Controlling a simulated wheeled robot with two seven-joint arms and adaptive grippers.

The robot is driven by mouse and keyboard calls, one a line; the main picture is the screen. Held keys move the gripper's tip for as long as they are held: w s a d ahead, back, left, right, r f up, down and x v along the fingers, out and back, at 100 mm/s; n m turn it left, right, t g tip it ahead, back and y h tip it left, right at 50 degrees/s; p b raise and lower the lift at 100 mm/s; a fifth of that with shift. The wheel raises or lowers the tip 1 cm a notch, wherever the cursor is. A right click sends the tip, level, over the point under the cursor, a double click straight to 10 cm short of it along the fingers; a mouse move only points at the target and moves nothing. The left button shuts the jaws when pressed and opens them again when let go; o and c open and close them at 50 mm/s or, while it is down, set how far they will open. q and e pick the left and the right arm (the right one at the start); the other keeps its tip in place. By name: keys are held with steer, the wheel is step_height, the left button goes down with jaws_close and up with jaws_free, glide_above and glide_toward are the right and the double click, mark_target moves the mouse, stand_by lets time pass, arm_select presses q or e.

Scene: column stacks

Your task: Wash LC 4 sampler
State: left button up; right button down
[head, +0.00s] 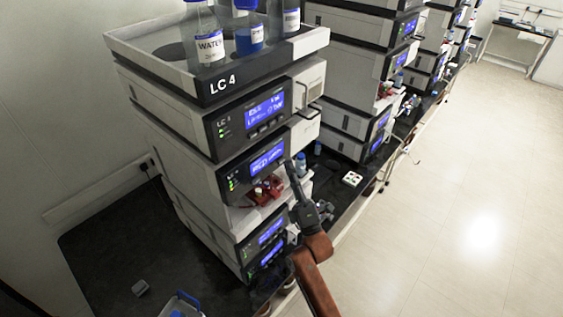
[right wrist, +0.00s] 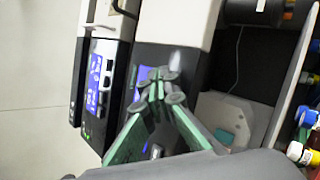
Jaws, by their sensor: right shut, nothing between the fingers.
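The LC 4 stack (head: 225,90) stands on the left, its label on the top tray's front edge. Its second module (head: 245,172) has a lit blue display (head: 268,157) and green lights, with a recess holding red parts (head: 264,189) below. My right gripper (head: 290,168) is shut and empty, its fingers pointing up toward the front of this module. In the right wrist view the closed fingertips (right wrist: 162,86) overlap a dark panel with a blue screen (right wrist: 138,78); I cannot tell whether they touch it. My left gripper is out of view.
Bottles, one labelled WATER (head: 208,45), stand in the top tray (head: 160,58). More stacks (head: 365,60) stand behind. The floor at right is clear.

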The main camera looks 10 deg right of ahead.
steer(key=shift+w+a, duration=0.2)
steer(key=shift+w, duration=0.1)
stand_by(0.9)
steer(key=shift+s, duration=0.1)
steer(key=shift+s+d, duration=0.5)
steer(key=shift+s, duration=0.1)
steer(key=s+d, duration=0.1)
steer(key=s, duration=0.1)
steer(key=s+d+p, duration=0.1)
steer(key=s+d, duration=0.1)
stand_by(0.5)
stand_by(0.6)
